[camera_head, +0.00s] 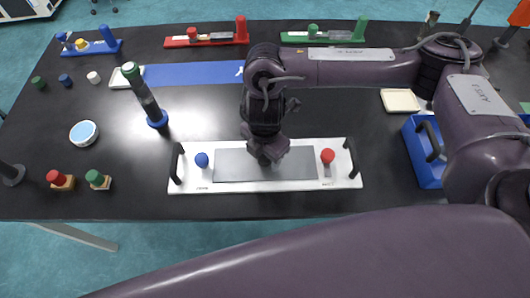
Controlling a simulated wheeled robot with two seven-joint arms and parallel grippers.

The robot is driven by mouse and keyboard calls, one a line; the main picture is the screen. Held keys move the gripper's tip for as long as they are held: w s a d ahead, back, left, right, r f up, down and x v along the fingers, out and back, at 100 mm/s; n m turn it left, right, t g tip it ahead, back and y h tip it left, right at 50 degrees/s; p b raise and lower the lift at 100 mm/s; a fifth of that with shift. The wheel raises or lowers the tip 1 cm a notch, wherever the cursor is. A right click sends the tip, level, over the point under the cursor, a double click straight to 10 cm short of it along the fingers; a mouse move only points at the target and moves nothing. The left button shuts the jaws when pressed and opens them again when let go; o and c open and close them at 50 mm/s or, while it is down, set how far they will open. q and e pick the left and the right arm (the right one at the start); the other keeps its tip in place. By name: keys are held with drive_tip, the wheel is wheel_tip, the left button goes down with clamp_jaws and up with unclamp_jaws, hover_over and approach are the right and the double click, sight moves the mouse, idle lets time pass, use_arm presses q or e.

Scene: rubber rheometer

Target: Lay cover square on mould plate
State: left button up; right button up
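The mould plate is a white tray (205,184) with black end handles and a grey slab (230,165) in its middle. A blue knob (201,160) stands left of the slab and a red knob (327,156) right of it. My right gripper (265,158) points down over the middle of the slab; its fingertips look dark, and I cannot tell whether they are shut or hold anything. A pale square (400,100), possibly a cover square, lies at the right. Another pale square (121,82) lies at the upper left, partly hidden by a green-topped cylinder. My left gripper is not in view.
A blue bin (428,172) sits right of the tray. Red (207,40), green (325,37) and blue (95,47) holders line the back. A round dish (84,133) and small knobs are at left.

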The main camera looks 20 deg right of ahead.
drive_tip(key=shift+r, duration=0.3)
wheel_tip(320, 180, up, 12)
drive_tip(key=p, duration=0.1)
drive_tip(key=shift+f+p, duration=0.15)
drive_tip(key=shift+p, duration=0.2)
idle(0.4)
